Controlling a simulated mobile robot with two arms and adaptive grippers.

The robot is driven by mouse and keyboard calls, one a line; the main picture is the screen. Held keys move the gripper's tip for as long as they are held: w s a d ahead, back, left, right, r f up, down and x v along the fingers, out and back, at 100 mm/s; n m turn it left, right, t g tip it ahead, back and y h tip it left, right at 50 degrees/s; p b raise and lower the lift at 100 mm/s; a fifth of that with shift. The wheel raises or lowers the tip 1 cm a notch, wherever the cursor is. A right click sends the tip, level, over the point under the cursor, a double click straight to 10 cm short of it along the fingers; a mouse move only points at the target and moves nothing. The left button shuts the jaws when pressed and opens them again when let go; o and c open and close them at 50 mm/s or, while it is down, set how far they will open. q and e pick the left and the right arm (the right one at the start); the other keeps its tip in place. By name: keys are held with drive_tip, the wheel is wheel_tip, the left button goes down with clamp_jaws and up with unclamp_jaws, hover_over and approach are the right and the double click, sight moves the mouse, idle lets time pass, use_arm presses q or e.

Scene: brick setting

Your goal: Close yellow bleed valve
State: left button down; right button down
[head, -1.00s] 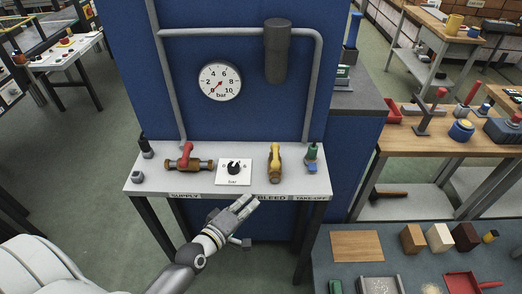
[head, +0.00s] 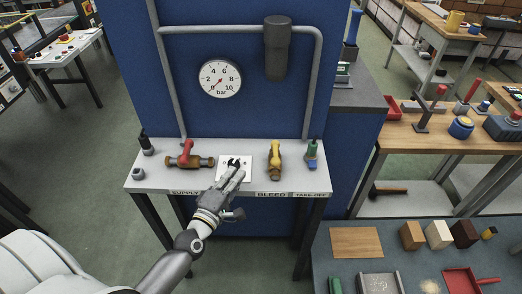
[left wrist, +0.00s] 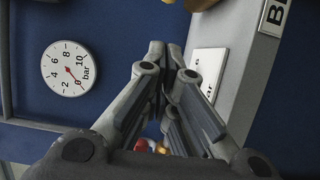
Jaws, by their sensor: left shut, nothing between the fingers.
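The yellow bleed valve (head: 275,160) stands on the white bench top above the BLEED label. Its yellow handle appears to lie along its brass body. A brass end at the top edge of the left wrist view (left wrist: 200,4) looks like part of it. My left gripper (head: 239,172) is shut and empty over the front of the regulator plate, left of the yellow valve and apart from it. Its fingertips (left wrist: 168,50) also show together in the left wrist view. My right gripper is in neither view.
A green-handled take-off (head: 312,153) is at the right. The blue panel (head: 150,60) with gauge (head: 220,79), needle near 0, rises behind.

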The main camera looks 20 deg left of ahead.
sight(275, 153)
use_arm(q)
drive_tip(key=w+p, duration=0.1)
drive_tip(key=w, duration=0.8)
drive_tip(key=shift+w+r+p, duration=0.15)
drive_tip(key=shift+w+p, duration=0.2)
drive_tip(key=shift+w, duration=0.05)
drive_tip(key=shift+w+d+p, duration=0.45)
drive_tip(key=shift+w+d, duration=0.4)
drive_tip(key=shift+d, duration=0.1)
drive_tip(key=shift+w+d, duration=0.4)
drive_tip(key=shift+d, duration=0.1)
